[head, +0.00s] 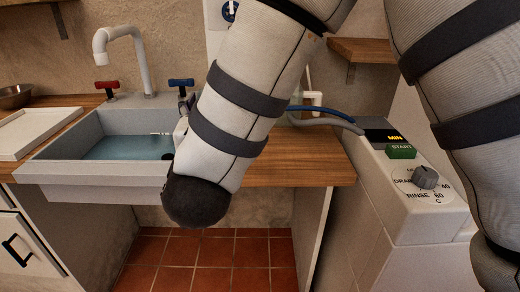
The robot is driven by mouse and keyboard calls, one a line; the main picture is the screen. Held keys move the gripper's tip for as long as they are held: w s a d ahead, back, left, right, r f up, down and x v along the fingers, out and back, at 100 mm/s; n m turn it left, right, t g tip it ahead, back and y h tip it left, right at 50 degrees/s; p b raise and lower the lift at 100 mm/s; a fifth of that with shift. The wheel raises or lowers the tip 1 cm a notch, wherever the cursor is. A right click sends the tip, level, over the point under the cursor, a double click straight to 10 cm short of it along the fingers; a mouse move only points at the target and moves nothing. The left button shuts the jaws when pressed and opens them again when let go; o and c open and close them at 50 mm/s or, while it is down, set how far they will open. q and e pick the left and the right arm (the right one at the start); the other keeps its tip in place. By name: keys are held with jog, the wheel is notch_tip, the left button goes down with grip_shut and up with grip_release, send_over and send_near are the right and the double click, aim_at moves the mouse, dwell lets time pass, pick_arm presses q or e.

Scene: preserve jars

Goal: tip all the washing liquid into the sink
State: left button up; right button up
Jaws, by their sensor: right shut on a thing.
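The grey sink (70,170) is at left and holds a shallow layer of bluish liquid (112,148). My right gripper (183,112) is at the sink's right side, partly behind my arm. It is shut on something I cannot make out. The white washing machine (400,215) stands at right, with a MIN display (383,136), a green START button (401,151) and a grey dial (425,177). A grey hose (325,122) and a blue hose (335,111) run left from it; their left parts are hidden behind my arm. My left gripper is out of view.
A white tap (145,65) rises behind the sink, with a red handle (107,86) and a blue handle (181,83). A white drainboard (35,130) and a metal bowl (14,96) are at left. The wooden counter (300,170) is bare at right.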

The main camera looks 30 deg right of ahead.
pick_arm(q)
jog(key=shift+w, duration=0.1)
pick_arm(e)
jog(key=shift+w, duration=0.1)
jog(key=shift+w+d+f, duration=0.1)
jog(key=shift+d, duration=0.05)
jog(key=w+d+f, duration=0.1)
jog(key=d+f, duration=0.2)
jog(key=d, duration=0.1)
jog(key=w+d+f+b, duration=0.1)
jog(key=w+d+f, duration=0.1)
jog(key=d+f, duration=0.1)
jog(key=w+d+f+b, duration=0.1)
jog(key=w+d+f, duration=0.1)
jog(key=d+f, duration=0.2)
jog(key=shift+w+d+f, duration=0.1)
jog(key=shift+w+d, duration=0.15)
jog(key=shift+d, duration=0.45)
notch_tip(320, 180, down, 2)
jog(key=shift+f, duration=0.1)
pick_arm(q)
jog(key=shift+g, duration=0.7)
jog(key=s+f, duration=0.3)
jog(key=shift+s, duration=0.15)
